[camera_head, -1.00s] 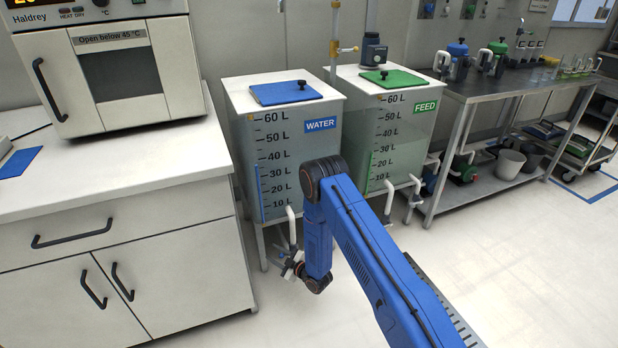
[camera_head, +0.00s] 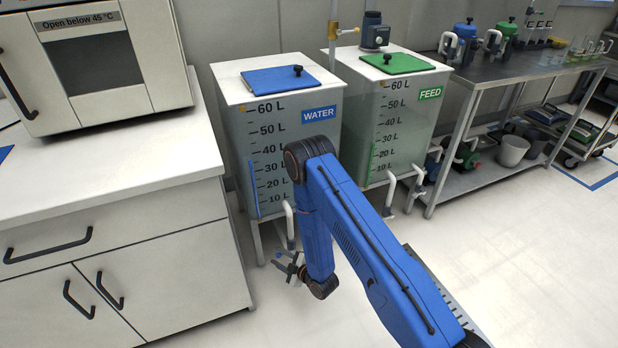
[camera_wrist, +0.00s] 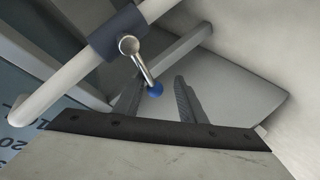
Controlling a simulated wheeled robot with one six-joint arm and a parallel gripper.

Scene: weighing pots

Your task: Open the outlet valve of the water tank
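The white water tank (camera_head: 285,150) has a blue lid and a WATER label. Its white outlet pipe (camera_head: 289,222) bends down at the lower front. In the wrist view the pipe (camera_wrist: 65,85) carries a dark valve body (camera_wrist: 112,36) with a metal lever (camera_wrist: 140,62) ending in a blue knob (camera_wrist: 155,90). My gripper (camera_head: 290,268) is low in front of the tank, by the outlet pipe. In the wrist view its two fingers (camera_wrist: 160,80) are apart. The knob appears between them, nearer the left finger; its depth relative to the fingertips is unclear.
The feed tank (camera_head: 400,115), with a green lid, stands just right. A white cabinet (camera_head: 110,255) with an oven (camera_head: 95,60) on top is close on the left. A steel bench (camera_head: 535,65) is at the right. The floor (camera_head: 520,270) in front is clear.

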